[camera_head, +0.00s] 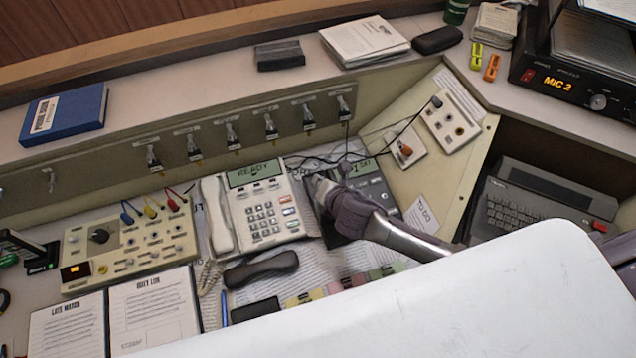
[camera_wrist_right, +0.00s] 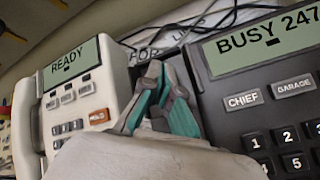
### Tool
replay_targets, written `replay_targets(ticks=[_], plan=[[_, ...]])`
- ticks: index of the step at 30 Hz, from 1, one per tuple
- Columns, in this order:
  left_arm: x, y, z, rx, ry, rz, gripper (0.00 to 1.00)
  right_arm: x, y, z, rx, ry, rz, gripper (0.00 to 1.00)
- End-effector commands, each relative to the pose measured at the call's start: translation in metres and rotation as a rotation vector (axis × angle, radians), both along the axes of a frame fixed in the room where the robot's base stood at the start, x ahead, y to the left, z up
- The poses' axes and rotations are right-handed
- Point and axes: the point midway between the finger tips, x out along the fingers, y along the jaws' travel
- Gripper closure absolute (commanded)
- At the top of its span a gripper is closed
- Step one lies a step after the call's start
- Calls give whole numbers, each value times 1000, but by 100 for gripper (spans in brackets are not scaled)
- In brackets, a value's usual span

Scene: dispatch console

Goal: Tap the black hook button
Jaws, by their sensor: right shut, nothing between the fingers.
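The dark desk phone (camera_head: 372,185) stands right of the white phone in the head view. In the right wrist view the dark phone (camera_wrist_right: 285,110) fills the right side, its display reading "BUSY 247" above CHIEF and GARAGE keys. My right gripper (camera_head: 320,186) is shut and empty, over the left side of the dark phone. In the right wrist view its teal-padded fingers (camera_wrist_right: 158,85) are together, between the two phones. I cannot make out the black hook button; the gripper covers the dark phone's left side. A dark handset (camera_head: 260,268) lies on the desk. My left gripper is not in view.
The white phone (camera_head: 262,210) reads "READY" and stands close on the left. Black cables (camera_head: 375,150) run behind the dark phone. A row of switches (camera_head: 232,135) lines the back panel. A patch box (camera_head: 130,245) and papers (camera_head: 155,310) fill the left desk.

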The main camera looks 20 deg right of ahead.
Motion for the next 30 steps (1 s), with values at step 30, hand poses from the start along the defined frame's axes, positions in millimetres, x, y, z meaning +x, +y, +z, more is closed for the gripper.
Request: replay_targets(ticks=[30], plan=[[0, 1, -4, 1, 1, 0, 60, -1, 0, -12, 0, 9, 0, 100]])
